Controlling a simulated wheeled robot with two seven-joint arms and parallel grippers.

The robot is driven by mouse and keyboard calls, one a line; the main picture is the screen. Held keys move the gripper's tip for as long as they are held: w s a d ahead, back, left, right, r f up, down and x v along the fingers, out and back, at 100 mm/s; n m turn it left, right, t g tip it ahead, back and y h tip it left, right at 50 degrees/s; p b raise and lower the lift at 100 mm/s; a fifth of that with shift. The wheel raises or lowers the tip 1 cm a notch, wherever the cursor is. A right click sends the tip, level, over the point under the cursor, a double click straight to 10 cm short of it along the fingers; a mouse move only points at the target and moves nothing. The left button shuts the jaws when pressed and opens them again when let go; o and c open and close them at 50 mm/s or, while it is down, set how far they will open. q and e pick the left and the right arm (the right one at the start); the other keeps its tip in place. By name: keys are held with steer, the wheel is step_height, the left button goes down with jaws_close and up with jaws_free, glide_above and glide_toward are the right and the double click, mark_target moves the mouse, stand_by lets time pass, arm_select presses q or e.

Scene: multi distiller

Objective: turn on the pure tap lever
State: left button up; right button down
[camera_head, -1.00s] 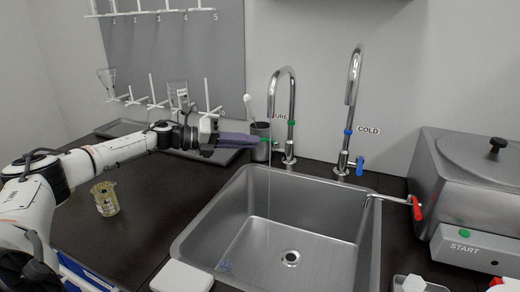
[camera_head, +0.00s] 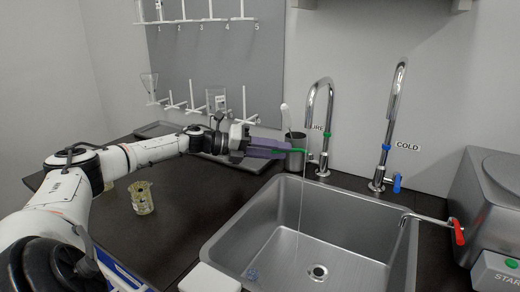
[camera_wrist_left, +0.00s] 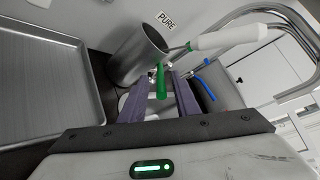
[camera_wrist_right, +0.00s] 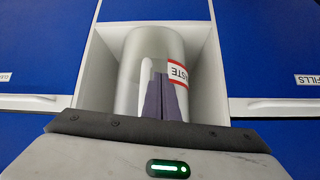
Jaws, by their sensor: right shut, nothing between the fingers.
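The pure tap (camera_head: 328,110) is a chrome gooseneck at the back of the sink, partly behind my left gripper's reach. Its green lever (camera_wrist_left: 162,82) lies between the two purple fingers of my left gripper (camera_wrist_left: 160,95) in the left wrist view. The fingers stand apart, with gaps beside the lever. In the head view, the left gripper (camera_head: 275,149) is in front of the grey cup. A thin stream (camera_head: 300,205) runs down from the pure spout into the sink. My right gripper (camera_wrist_right: 166,98) is shut and empty, in front of a waste bin (camera_wrist_right: 135,70).
The grey cup (camera_wrist_left: 138,55) with a white-handled tool (camera_wrist_left: 225,38) stands close beside the left fingers. The cold tap (camera_head: 392,120) is to the right, behind the sink (camera_head: 235,225). A beaker (camera_head: 142,200) stands on the counter; a metal tray (camera_wrist_left: 45,80) lies left.

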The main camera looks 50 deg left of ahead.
arm_select(q)
steer(key=v, duration=0.9)
steer(key=shift+b, duration=0.35)
steer(key=shift+r, duration=0.15)
